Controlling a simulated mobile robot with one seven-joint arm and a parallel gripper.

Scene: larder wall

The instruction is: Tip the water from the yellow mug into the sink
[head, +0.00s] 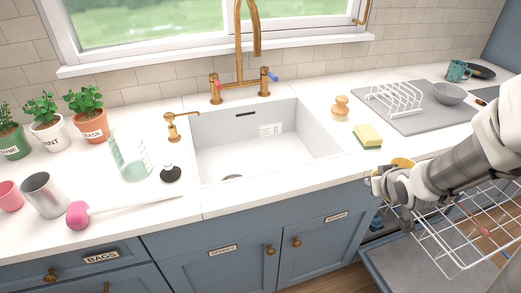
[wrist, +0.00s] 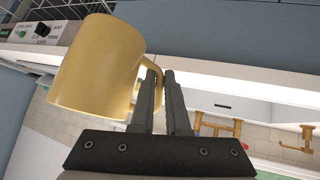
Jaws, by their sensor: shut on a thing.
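The yellow mug (wrist: 98,70) fills the upper left of the wrist view. My gripper (wrist: 160,76) is shut on its handle. In the head view only a small part of the mug (head: 402,163) shows behind my gripper (head: 382,183), at the counter's front edge right of the sink. The mug's inside is hidden in both views, so I cannot see the water. The white sink (head: 250,157) is set in the counter to the left of my gripper, with a brass tap (head: 240,75) behind it.
An open dishwasher with a wire rack (head: 465,235) lies below my arm. A sponge (head: 367,136) and a wooden brush (head: 341,107) stand between the sink and the drying rack (head: 395,98).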

